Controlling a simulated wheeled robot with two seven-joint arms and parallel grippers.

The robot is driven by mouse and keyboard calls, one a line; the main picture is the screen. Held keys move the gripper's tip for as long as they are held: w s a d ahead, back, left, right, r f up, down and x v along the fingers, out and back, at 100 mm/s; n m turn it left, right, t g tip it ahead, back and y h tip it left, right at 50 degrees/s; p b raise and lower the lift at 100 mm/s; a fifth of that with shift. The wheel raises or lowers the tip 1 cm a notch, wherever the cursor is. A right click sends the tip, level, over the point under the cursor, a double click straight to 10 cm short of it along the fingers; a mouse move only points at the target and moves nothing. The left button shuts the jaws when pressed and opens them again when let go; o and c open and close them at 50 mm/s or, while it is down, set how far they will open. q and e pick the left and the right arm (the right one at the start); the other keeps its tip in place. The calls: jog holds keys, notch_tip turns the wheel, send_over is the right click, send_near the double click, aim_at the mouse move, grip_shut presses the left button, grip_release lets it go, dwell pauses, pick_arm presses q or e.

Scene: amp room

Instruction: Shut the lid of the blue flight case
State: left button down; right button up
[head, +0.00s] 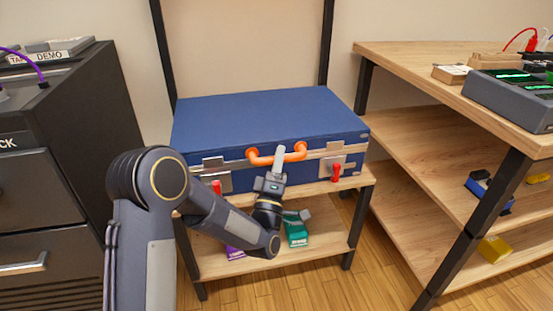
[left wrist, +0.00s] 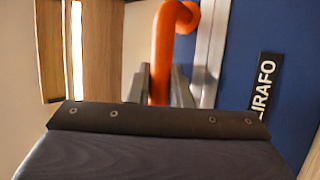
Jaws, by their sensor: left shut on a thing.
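The blue flight case (head: 270,118) sits on the wooden rack's upper shelf, its lid down on its lower half. An orange handle (head: 262,158) is on its front, between two metal latches with red tabs. My left gripper (head: 279,157) is at this handle, its fingers shut on it. In the left wrist view the orange handle (left wrist: 162,60) passes between the fingertips (left wrist: 160,85), with the case's blue side (left wrist: 245,50) and metal edge strip to the right. Any small gap under the lid is too fine to tell. My right gripper is not in view.
A dark drawer cabinet (head: 85,130) stands close on the left. A wooden shelf unit (head: 410,65) with grey equipment (head: 515,95) on top stands on the right. A teal item (head: 296,232) and a purple item (head: 235,253) lie on the rack's lower shelf.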

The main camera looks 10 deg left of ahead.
pick_arm(q)
jog(key=shift+s+d+f, duration=0.1)
jog(key=shift+d+f, duration=0.1)
jog(key=shift+f, duration=0.4)
jog(key=c, duration=1.3)
grip_release()
jog(key=shift+a+r, duration=0.1)
jog(key=shift+s, duration=0.15)
jog(key=p+v, duration=0.1)
jog(key=v, duration=0.6)
jog(key=shift+s+f, duration=0.25)
jog(key=shift+f, duration=0.05)
